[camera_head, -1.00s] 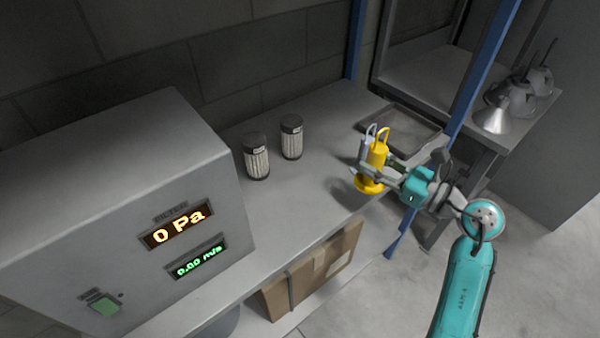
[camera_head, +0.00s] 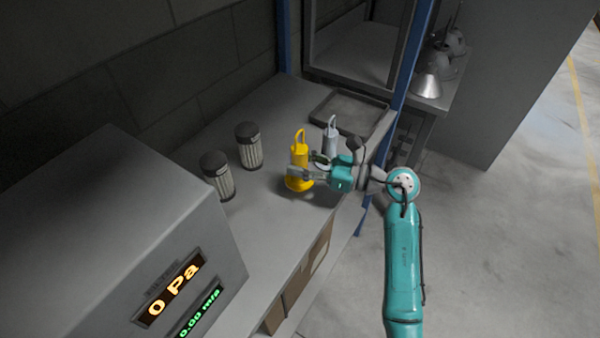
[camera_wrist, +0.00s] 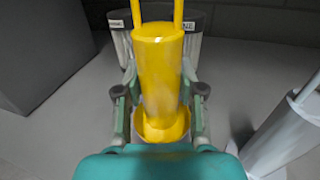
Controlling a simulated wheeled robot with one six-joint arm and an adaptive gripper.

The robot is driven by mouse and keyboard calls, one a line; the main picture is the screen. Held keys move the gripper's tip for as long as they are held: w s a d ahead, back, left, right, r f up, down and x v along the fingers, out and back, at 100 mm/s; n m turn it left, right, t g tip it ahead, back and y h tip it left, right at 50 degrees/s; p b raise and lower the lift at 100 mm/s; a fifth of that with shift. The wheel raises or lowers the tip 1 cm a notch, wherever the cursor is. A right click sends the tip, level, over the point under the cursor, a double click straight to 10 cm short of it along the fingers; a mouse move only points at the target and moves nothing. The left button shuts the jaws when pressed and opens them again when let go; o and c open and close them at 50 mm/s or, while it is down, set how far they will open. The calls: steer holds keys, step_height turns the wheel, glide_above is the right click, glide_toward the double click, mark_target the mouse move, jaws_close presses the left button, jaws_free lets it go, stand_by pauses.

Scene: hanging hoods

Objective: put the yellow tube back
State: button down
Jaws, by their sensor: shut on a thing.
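The yellow tube (camera_head: 299,153) has a loop handle on top and a wide flared foot. It stands upright over the bench and also fills the middle of the wrist view (camera_wrist: 160,75). My gripper (camera_head: 305,172) is shut on its body, one finger on each side. I cannot tell whether its foot touches the bench top. A grey tube (camera_head: 331,138) of like shape stands just behind and right of it, and shows at the right in the wrist view (camera_wrist: 285,130).
Two filter cartridges (camera_head: 249,147) (camera_head: 217,175) stand on the bench (camera_head: 262,205) to the left. A grey cabinet (camera_head: 110,220) with "0 Pa" and "0.00 m/s" displays is at the lower left. A shallow tray (camera_head: 345,97) lies behind. A blue post (camera_head: 412,60) rises at the right.

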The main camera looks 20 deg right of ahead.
steer(key=shift+f, duration=1.75)
steer(key=shift+f, duration=0.1)
steer(key=c, duration=0.7)
jaws_free()
steer(key=shift+d, duration=0.1)
steer(key=v, duration=1.2)
